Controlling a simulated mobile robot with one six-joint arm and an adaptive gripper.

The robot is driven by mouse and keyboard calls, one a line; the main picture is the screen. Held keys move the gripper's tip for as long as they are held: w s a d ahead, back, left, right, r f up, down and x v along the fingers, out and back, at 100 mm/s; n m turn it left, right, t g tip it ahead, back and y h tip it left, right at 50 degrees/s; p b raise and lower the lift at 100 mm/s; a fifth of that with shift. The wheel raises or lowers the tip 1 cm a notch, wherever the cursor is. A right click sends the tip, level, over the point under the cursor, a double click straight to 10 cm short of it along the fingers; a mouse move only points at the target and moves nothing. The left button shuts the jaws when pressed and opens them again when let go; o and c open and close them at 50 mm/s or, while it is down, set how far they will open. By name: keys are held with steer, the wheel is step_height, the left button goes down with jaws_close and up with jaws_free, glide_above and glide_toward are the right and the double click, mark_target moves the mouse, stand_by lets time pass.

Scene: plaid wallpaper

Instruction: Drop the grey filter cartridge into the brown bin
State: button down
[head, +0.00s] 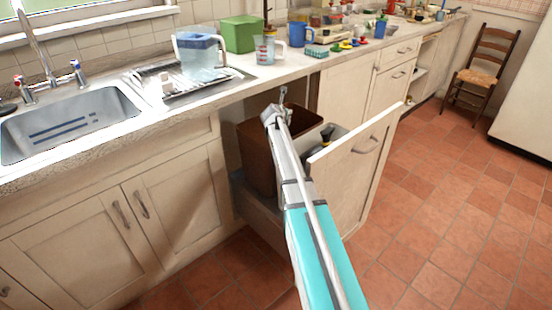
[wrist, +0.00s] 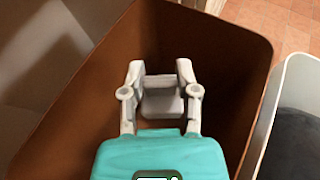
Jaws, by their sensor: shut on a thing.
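The brown bin (head: 254,155) stands in the pulled-out cabinet drawer, and its open inside fills most of the wrist view (wrist: 225,60). My gripper (wrist: 160,75) is above the bin's opening, within its rim as the wrist view shows it. Its two grey fingers are shut on the grey filter cartridge (wrist: 161,104), a small light grey block between them. In the head view my gripper (head: 279,106) shows over the bin's mouth; the cartridge cannot be made out there. The bin's floor shows as dark brown, with nothing clear on it.
A second, pale bin (wrist: 262,128) with a dark inside stands right beside the brown one. The drawer front (head: 352,160) is at the right. Above is the counter with a water filter jug (head: 200,57), a green box (head: 240,34) and a measuring cup (head: 266,50).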

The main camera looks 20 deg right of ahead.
steer(key=shift+c, duration=1.4)
jaws_free()
